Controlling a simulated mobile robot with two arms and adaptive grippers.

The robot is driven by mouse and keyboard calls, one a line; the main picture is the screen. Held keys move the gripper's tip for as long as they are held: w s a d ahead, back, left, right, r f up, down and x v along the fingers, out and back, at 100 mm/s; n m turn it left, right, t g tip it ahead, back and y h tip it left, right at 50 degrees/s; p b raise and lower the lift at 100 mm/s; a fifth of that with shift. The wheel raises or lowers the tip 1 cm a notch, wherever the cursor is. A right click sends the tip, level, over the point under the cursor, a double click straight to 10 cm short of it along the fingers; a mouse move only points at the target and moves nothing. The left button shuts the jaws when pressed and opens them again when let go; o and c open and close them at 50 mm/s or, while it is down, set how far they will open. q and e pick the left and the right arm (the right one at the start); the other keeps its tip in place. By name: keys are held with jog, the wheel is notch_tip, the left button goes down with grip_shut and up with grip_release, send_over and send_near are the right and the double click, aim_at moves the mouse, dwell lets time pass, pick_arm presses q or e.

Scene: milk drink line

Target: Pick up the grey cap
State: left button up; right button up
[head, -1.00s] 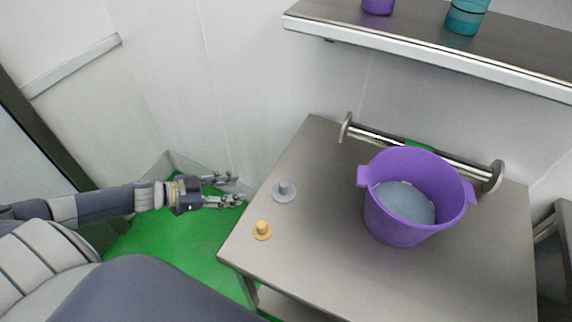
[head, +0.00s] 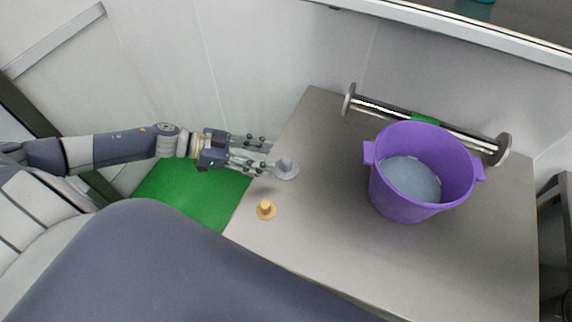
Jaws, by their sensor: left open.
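The grey cap (head: 287,169) sits on the metal table near its left edge, with its small knob up. My left gripper (head: 268,158) comes in from the left over the table's left edge. It is open, with its fingertips just left of the cap. I cannot tell whether the near finger touches the cap's rim. My right gripper is out of view.
A purple bucket (head: 398,196) with a grey-blue content stands to the right. A metal bar (head: 385,107) runs behind it. A shelf (head: 420,30) overhangs the back.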

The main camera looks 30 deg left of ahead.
aim_at(283, 161)
pick_arm(q)
jog(key=p+x, duration=0.1)
jog(key=x, duration=0.3)
jog(key=shift+d+r+p, duration=0.15)
jog(key=shift+d+p, duration=0.15)
jog(key=shift+p, duration=0.1)
jog(key=shift+w+d+f, duration=0.15)
jog(key=shift+d+f, duration=0.1)
jog(key=shift+f, duration=0.05)
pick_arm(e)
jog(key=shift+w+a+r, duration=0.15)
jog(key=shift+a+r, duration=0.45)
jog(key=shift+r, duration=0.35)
pick_arm(q)
grip_shut()
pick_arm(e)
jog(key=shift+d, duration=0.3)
